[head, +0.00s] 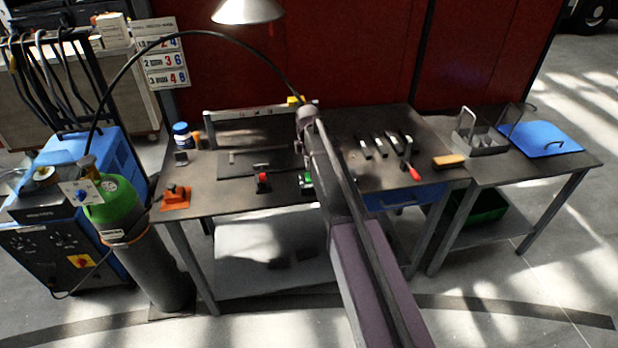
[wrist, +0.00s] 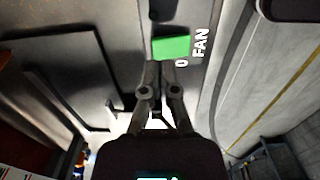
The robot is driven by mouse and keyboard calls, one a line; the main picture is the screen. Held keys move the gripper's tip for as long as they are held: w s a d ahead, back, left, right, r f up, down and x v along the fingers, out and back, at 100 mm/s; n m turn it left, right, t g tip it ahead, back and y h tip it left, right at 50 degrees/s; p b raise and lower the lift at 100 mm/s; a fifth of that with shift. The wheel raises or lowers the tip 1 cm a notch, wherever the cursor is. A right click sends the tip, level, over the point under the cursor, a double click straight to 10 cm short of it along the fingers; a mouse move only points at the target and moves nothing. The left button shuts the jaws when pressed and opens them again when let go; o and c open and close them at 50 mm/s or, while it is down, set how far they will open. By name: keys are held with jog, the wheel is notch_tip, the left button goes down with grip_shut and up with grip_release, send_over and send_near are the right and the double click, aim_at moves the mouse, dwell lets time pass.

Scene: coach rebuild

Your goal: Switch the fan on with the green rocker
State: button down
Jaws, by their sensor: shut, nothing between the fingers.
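The green rocker (wrist: 172,46) shows in the wrist view just beyond my fingertips, on a dark surface beside white lettering that reads FAN and 0. In the head view the green rocker (head: 307,179) is at the front edge of the workbench, partly hidden by my arm. My gripper (wrist: 161,66) is shut and empty, its tips at the near edge of the rocker. I cannot tell whether they touch it. The rocker's tilt is not clear. In the head view my arm hides the fingertips.
A red switch (head: 263,181) stands left of the green rocker on the workbench (head: 215,200). An orange tool (head: 175,197) lies at the bench's left corner. Several hand tools lie to the right, near a brush (head: 448,161). A lamp (head: 247,11) hangs above the bench.

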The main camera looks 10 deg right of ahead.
aim_at(308, 174)
jog(key=shift+f+b, duration=1.45)
jog(key=shift+b, duration=0.05)
dwell(1.8)
jog(key=shift+r, duration=0.15)
jog(key=shift+r+p, duration=3.4)
jog(key=shift+p, duration=0.15)
jog(key=s+m, duration=1.8)
jog(key=s, duration=1.1)
